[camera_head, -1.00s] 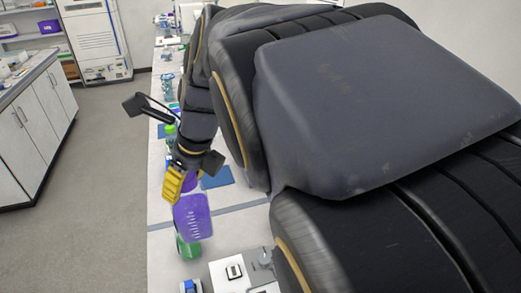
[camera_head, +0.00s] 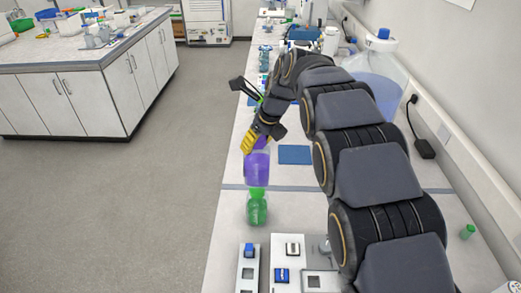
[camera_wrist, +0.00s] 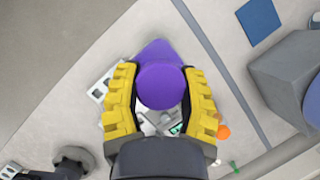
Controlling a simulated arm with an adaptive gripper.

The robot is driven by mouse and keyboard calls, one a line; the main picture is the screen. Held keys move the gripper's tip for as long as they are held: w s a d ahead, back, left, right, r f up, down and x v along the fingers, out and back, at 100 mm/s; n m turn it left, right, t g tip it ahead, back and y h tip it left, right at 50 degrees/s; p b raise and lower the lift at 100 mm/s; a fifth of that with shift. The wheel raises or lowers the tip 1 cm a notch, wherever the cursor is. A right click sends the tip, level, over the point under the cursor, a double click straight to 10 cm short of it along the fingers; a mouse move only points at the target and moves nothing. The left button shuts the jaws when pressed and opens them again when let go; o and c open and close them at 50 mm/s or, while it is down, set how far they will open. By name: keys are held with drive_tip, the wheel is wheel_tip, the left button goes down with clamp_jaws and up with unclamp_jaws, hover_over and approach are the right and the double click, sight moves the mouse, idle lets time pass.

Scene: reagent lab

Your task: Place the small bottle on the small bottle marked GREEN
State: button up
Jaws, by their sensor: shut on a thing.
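A purple bottle (camera_head: 257,168) hangs upright or nearly so from my gripper (camera_head: 250,143) in the head view. The yellow fingers are shut on its top. In the wrist view its purple cap (camera_wrist: 160,86) sits between the two fingers of my gripper (camera_wrist: 160,92). A green bottle (camera_head: 257,209) stands on the bench directly below the purple bottle in the head view. The purple base meets or overlaps the green top in the picture; I cannot tell if they touch. The green bottle is hidden in the wrist view.
Small bench devices (camera_head: 282,262) stand in front of the green bottle. A blue mat (camera_head: 295,154) lies behind and right. A large blue-capped carboy (camera_head: 377,88) stands against the wall. A small green vial (camera_head: 467,231) is at the right. The bench's left edge is close to the bottles.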

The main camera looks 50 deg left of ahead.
drive_tip(key=shift+w+a+f, duration=0.15)
drive_tip(key=shift+a+f, duration=0.05)
drive_tip(key=shift+f, duration=1.7)
drive_tip(key=o, duration=1)
drive_tip(key=shift+o, duration=0.2)
drive_tip(key=v, duration=1.1)
drive_tip(key=shift+d+r, duration=0.25)
drive_tip(key=shift+r, duration=0.3)
drive_tip(key=shift+d, duration=0.1)
